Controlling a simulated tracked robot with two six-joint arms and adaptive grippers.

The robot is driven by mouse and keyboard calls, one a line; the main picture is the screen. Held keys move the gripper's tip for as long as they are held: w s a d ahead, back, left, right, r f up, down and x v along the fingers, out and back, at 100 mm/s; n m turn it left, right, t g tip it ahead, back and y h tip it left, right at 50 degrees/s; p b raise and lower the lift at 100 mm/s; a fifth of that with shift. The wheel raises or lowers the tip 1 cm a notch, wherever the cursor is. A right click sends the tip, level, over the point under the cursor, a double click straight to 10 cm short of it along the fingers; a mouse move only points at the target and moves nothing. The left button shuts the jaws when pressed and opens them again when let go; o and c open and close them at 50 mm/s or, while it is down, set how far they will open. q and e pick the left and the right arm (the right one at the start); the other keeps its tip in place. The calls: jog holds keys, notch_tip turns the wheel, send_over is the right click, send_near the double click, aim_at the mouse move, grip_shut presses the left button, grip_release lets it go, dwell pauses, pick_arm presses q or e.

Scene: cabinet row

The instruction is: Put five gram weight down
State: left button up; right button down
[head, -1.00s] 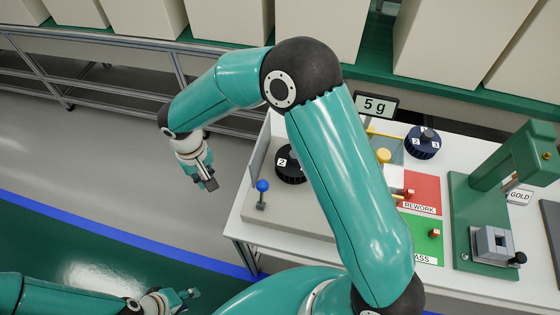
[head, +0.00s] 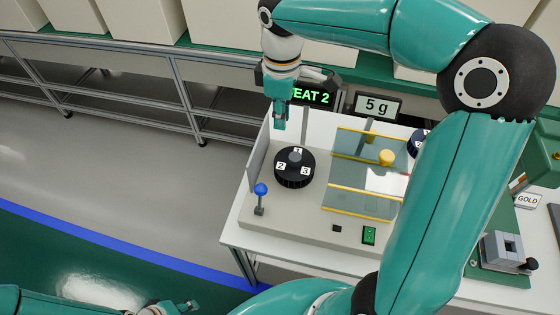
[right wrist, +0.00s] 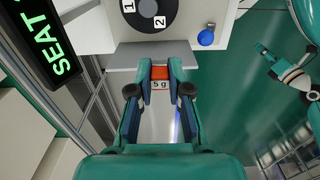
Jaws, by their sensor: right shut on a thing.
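My right gripper (head: 279,120) hangs fingers down in the head view, behind and a little left of the black numbered dial (head: 294,172). In the right wrist view, my right gripper (right wrist: 160,82) is shut on the five gram weight (right wrist: 160,74), a small block with an orange part and a "5 g" label. It is held beside the edge of a grey upright panel (right wrist: 140,55). In the head view the weight is too small to make out. My left gripper (head: 180,306) is low at the bottom edge, partly cut off, its jaw state unclear.
A "SEAT 2" display (head: 312,97) and a "5 g" sign (head: 377,106) stand at the back. A blue-knobbed lever (head: 260,190) is at the front left. A clear yellow-edged cover (head: 362,203) lies right of the dial. My right arm hides part of the bench.

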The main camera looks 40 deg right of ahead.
aim_at(281, 166)
notch_tip(281, 166, down, 16)
jog(key=shift+f, duration=0.1)
dwell(0.4)
jog(key=c, duration=1.6)
grip_release()
jog(key=shift+f, duration=0.1)
jog(key=o, duration=0.5)
jog(key=shift+r, duration=0.2)
notch_tip(281, 166, up, 12)
